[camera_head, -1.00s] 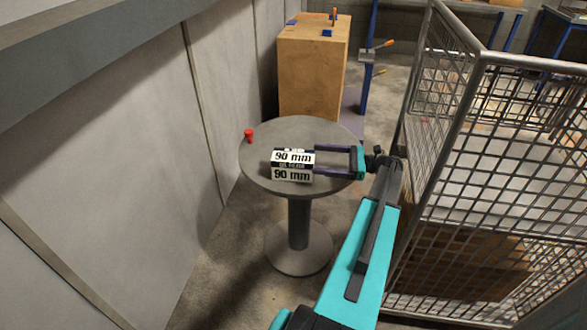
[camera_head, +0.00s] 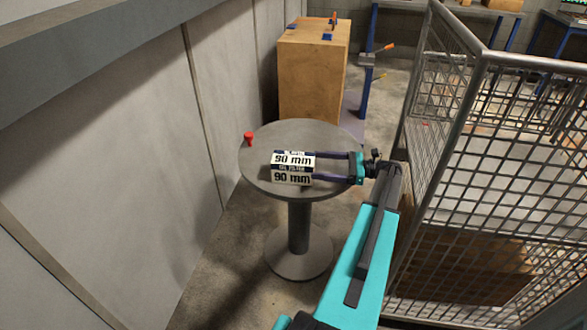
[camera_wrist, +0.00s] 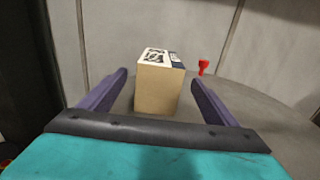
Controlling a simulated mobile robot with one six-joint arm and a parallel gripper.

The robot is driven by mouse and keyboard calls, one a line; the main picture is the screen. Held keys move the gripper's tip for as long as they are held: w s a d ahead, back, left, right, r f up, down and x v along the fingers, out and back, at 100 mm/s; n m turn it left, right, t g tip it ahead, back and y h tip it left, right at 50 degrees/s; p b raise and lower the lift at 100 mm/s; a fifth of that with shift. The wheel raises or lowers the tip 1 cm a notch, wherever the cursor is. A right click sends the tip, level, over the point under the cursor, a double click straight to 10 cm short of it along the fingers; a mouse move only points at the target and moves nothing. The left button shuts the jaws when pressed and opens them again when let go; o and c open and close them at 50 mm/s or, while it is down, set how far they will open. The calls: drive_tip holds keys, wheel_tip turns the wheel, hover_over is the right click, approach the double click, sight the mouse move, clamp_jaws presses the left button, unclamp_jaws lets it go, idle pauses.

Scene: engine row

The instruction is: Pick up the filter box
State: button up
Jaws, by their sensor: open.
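The filter box (camera_head: 293,167) is white and dark blue with "90 mm" and "oil filter" printing. It sits on the round grey table (camera_head: 255,178). My gripper (camera_head: 316,167) reaches in from the right with its two fingers level, their tips at the box's right end. In the wrist view the box (camera_wrist: 159,88) shows a plain tan end and stands between the two open fingers (camera_wrist: 158,88), with a gap on each side. The gripper is open and holds nothing.
A small red object (camera_head: 248,138) stands at the table's left edge, behind the box. A grey wall (camera_head: 150,150) runs along the left. A wire mesh cage (camera_head: 490,180) stands close on the right. A wooden cabinet (camera_head: 312,75) stands behind the table.

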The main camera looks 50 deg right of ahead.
sight(294, 163)
drive_tip(key=shift+p+x, duration=0.35)
drive_tip(key=shift+x, duration=2.15)
drive_tip(key=shift+p+x, duration=0.7)
drive_tip(key=shift+x, duration=1.85)
drive_tip(key=c, duration=1.5)
drive_tip(key=shift+r, duration=0.15)
